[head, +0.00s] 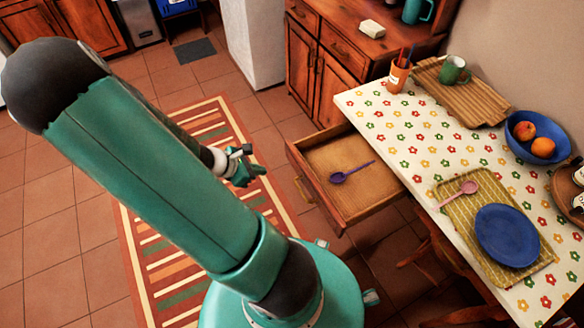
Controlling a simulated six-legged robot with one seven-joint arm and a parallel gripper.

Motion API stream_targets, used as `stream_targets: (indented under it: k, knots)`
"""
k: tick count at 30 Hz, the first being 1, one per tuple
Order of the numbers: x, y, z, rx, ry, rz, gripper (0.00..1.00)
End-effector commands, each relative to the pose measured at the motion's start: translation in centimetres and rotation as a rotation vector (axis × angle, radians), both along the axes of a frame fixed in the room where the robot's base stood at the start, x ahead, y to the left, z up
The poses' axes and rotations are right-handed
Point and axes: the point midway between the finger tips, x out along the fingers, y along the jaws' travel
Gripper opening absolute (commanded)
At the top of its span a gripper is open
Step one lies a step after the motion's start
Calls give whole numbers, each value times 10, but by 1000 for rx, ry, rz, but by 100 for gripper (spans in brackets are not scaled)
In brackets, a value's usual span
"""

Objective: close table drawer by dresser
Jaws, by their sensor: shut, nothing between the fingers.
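The table drawer (372,201) is pulled well out from under the table (361,103) with the flowered top. Its wooden front with a handle (304,190) faces left, and a purple spoon (349,173) lies inside. The wooden dresser (326,60) stands behind the table's far end. My gripper (252,172) is shut and empty. In the picture it is left of the drawer front, with a gap between them. My arm hides part of the floor.
A striped rug (209,118) lies on the tiled floor under my arm. A white wall end (252,45) stands left of the dresser. A chair (428,250) is below the table edge, near the drawer. The table holds a blue bowl (530,150), blue plate (507,235) and trays.

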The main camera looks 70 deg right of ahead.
Motion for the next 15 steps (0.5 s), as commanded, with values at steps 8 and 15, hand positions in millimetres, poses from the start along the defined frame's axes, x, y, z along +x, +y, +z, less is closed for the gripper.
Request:
stream_targets:
  k: [8, 15]
  knots:
    - [-12, -12, -16, 1, 20, 10, 0]
    - [-28, -29, -40, 1, 19, 9, 0]
